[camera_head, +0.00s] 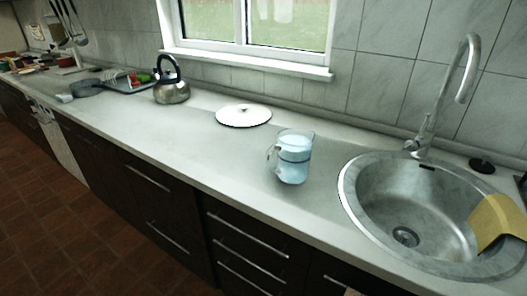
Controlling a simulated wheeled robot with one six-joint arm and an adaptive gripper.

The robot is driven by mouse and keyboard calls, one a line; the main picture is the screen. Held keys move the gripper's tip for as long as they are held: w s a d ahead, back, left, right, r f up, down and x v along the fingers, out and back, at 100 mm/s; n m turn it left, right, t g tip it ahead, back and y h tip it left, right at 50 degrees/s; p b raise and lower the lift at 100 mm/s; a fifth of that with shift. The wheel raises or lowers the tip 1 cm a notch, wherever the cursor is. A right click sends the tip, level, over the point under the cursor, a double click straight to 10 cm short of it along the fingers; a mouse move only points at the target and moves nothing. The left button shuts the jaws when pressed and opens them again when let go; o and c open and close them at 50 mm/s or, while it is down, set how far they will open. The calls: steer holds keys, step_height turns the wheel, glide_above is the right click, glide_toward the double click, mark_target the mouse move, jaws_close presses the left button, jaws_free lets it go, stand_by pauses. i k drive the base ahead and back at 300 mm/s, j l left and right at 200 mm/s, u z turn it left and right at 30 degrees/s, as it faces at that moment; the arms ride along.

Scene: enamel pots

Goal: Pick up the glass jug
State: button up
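The glass jug (294,157) stands upright on the grey counter, a little left of the sink. It is clear with a light blue tint, and its handle points left. A bluish content or band shows in its lower part; I cannot tell which. Nothing touches the jug. My gripper is not in view.
A round sink (403,207) with a tall tap (450,95) and a yellow cloth (497,222) is to the right. A white lid (243,115) lies behind the jug. A kettle (171,93) stands further left. The counter (215,150) left of the jug is clear.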

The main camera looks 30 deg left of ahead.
mark_target(294, 147)
steer(key=j, duration=1.25)
steer(key=k+j, duration=0.15)
steer(key=j, duration=1.1)
steer(key=k+j, duration=0.1)
steer(key=j, duration=0.35)
steer(key=k+j, duration=0.1)
steer(key=j, duration=0.3)
steer(key=k+j, duration=0.1)
steer(key=j, duration=0.35)
steer(key=z, duration=0.05)
